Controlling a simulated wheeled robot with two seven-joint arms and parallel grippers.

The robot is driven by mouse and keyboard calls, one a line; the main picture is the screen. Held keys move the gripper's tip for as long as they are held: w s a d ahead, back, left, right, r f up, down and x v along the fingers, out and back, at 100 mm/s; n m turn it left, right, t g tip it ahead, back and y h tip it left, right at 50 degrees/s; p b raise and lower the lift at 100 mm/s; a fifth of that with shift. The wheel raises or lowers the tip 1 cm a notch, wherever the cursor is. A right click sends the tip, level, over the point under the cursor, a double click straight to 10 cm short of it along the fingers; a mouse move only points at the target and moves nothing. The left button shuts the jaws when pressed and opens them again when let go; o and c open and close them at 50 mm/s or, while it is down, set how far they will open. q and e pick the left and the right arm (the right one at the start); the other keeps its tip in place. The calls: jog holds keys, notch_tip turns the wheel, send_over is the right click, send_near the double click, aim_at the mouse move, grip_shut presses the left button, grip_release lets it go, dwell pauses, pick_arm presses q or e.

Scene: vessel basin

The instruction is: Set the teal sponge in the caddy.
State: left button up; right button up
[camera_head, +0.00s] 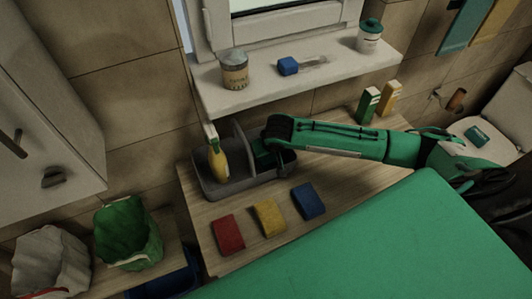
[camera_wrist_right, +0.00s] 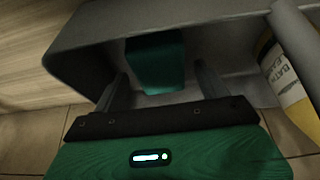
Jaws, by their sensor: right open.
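The grey caddy (camera_head: 217,186) stands on the wooden counter below the sill. The teal sponge (camera_wrist_right: 155,62) shows in the right wrist view, inside the grey caddy (camera_wrist_right: 85,38). My right gripper (camera_wrist_right: 163,84) is open, with its fingers apart on either side of the near end of the sponge and no visible contact. In the head view my right gripper (camera_head: 264,158) reaches down into the right part of the caddy, and the arm's end hides the sponge there. My left gripper is not in view.
A yellow bottle (camera_head: 217,162) stands in the caddy's left part. Red (camera_head: 228,234), yellow (camera_head: 268,217) and blue (camera_head: 308,200) sponges lie in front. Two boxes (camera_head: 368,105) stand at the back right. A small teal object (camera_head: 476,136) lies on the white toilet lid.

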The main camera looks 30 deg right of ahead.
jog(key=b+v, duration=0.1)
jog(key=v, duration=0.9)
jog(key=shift+s+r, duration=0.1)
